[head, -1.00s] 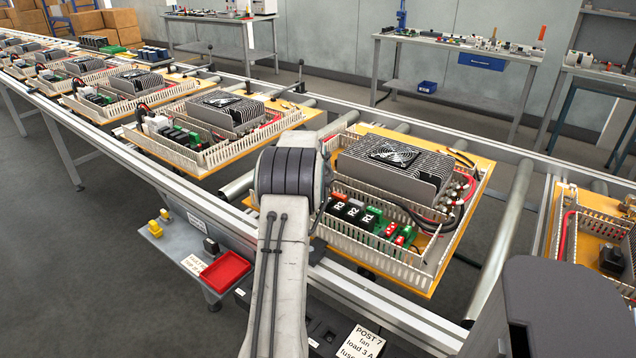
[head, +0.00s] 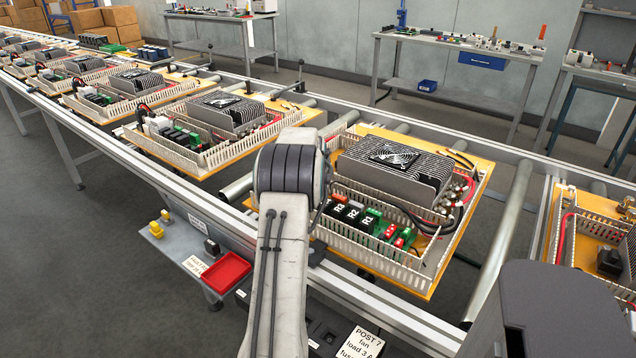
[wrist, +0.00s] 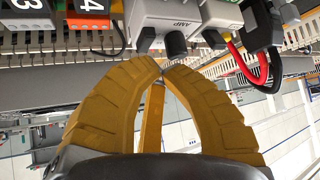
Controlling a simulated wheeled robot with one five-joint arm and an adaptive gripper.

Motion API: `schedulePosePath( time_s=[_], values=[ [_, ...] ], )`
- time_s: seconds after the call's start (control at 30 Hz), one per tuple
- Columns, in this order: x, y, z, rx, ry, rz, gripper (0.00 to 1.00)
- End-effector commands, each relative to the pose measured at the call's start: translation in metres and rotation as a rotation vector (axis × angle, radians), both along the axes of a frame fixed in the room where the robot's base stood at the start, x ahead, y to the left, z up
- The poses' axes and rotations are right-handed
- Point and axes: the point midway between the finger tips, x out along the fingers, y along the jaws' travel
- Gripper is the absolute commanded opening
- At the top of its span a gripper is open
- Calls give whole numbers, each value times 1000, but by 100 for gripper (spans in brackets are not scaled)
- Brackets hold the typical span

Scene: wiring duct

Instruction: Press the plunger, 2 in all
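In the wrist view, a dark short cylinder (wrist: 176,43), which looks like the plunger, sticks out of a light grey block marked AMP (wrist: 168,16). My gripper (wrist: 163,67) has its two orange-brown fingers brought together at the tips. The tips are just below the end of the dark cylinder in the picture; I cannot tell whether they touch it. Nothing is seen held between them. In the head view, my arm hides the gripper and the grey block.
A board with ducts, relays and a fan-topped heatsink (head: 395,165) lies on the roller conveyor in front of me. Black-and-red cables (wrist: 250,65) lie right of the grey block. A red tray (head: 226,271) sits on a side shelf. More boards stand to the left and right.

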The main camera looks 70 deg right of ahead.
Motion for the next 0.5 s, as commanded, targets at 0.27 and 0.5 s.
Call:
schedulePosePath(
  time_s=[0.27, 0.5],
  values=[
    [0, -1, 32, -9, -3, -1, 0],
    [0, -2, 39, -10, -3, -1, 0]
  ],
)
